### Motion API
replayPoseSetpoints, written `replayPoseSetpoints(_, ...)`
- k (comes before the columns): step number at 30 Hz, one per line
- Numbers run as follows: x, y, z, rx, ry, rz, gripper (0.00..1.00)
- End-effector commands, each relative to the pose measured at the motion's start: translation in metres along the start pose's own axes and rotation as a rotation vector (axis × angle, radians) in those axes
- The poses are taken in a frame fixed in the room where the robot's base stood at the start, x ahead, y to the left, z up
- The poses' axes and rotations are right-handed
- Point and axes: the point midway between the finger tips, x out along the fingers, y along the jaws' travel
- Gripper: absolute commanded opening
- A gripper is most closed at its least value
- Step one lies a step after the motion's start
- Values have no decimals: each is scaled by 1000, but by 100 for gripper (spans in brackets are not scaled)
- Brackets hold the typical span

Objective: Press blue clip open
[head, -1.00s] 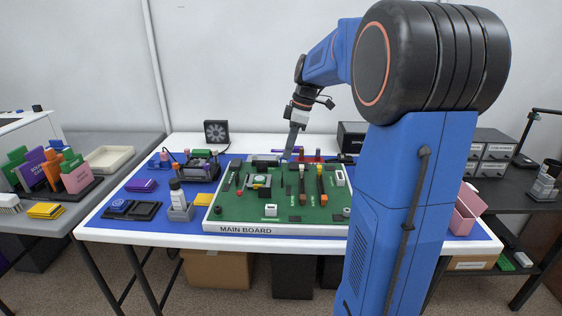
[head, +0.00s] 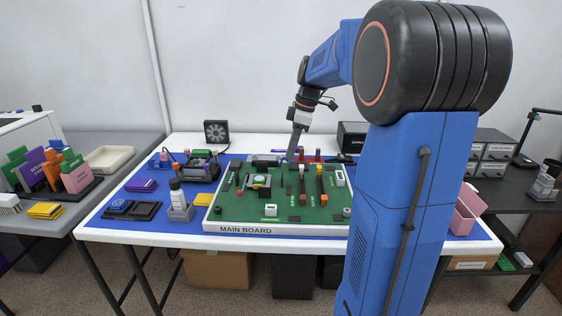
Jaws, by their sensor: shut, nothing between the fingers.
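The green main board (head: 237,208) lies on the blue mat at the middle of the table. My gripper (head: 291,160) points down over the back part of the board, shut and empty. Its tip is close to the slots and parts there; I cannot tell whether it touches anything. I cannot make out a blue clip; it is too small to tell or hidden by my gripper. Several coloured sticks, among them a yellow one (head: 319,172), stand on the board just right of the gripper tip.
A small fan (head: 216,132) stands at the table's back. A bottle in a grey holder (head: 180,212) and a black tray (head: 132,210) stand left of the board. A pink bin (head: 468,209) is at the right. My arm hides the board's right side.

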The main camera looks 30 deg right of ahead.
Motion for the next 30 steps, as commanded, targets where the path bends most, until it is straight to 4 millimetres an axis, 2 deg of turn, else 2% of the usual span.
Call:
replayPoseSetpoints(17,0,0,2,0,0,0,0)
replayPoseSetpoints(30,-38,0,-8,-2,0,1,0)
